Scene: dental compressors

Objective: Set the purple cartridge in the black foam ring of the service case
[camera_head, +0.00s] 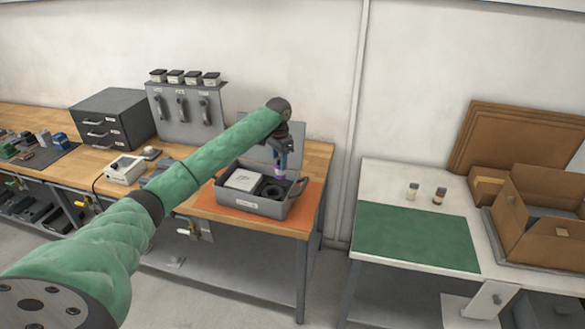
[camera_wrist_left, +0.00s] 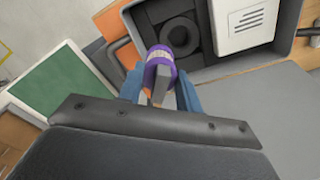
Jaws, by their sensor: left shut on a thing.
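My left gripper (camera_head: 281,158) is above the right part of the grey service case (camera_head: 250,204). It is shut on the purple cartridge (camera_head: 279,172), which hangs below the jaws. In the left wrist view the purple cartridge (camera_wrist_left: 159,64), with a pale band, sits between the blue fingertips (camera_wrist_left: 160,92). The black foam ring (camera_head: 273,191) lies inside the case, below the cartridge; it shows as a dark round ring (camera_wrist_left: 181,36) just beyond the cartridge in the left wrist view. The cartridge appears apart from the ring. My right gripper is not in view.
A white box (camera_head: 244,180) fills the left side of the case, which stands on an orange mat (camera_head: 222,214). A grey tool panel (camera_head: 188,112) stands behind. To the right, a separate table holds a green mat (camera_head: 418,238), two small jars and a cardboard box (camera_head: 540,210).

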